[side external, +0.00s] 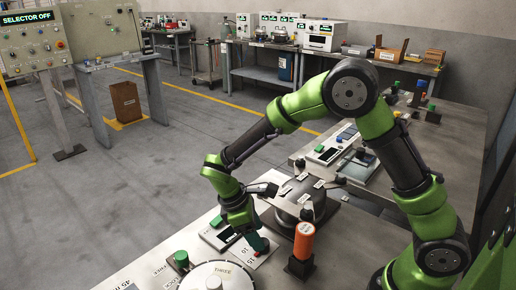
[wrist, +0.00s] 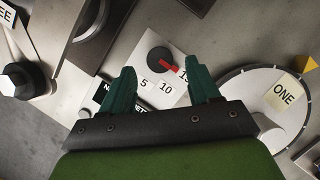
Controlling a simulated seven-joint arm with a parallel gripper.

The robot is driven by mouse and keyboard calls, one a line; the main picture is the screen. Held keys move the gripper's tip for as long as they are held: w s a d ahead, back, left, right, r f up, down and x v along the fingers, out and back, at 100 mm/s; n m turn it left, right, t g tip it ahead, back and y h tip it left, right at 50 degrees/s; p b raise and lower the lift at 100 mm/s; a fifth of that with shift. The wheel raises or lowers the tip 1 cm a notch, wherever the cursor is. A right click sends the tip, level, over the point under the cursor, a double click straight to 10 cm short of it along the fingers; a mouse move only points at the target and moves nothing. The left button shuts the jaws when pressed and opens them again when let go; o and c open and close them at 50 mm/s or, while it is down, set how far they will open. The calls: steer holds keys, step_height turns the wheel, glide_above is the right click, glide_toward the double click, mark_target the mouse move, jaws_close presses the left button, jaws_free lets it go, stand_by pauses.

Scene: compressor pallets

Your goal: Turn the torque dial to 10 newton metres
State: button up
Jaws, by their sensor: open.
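The torque dial is a small black knob (wrist: 159,60) with a red pointer on a white plate, ahead of my fingertips in the wrist view. The red pointer points toward the label at the right, which starts with 1 and is partly hidden by my right finger. The labels 5 (wrist: 143,84) and 10 (wrist: 165,88) show below the knob. My gripper (wrist: 158,67) is open, its green fingers on either side of the dial in the picture; I cannot tell whether they touch it. In the side view my gripper (side external: 258,243) is low over the plate and mostly covers the dial.
A large round disc (wrist: 245,110) labelled ONE lies right of the dial in the wrist view. A black knob (wrist: 22,80) is at the left. In the side view, an orange cylinder (side external: 304,242) stands close right of my gripper, and a round metal unit (side external: 298,198) lies behind.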

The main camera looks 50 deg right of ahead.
steer(key=shift+x, duration=1.8)
steer(key=c, duration=1)
steer(key=shift+c, duration=0.2)
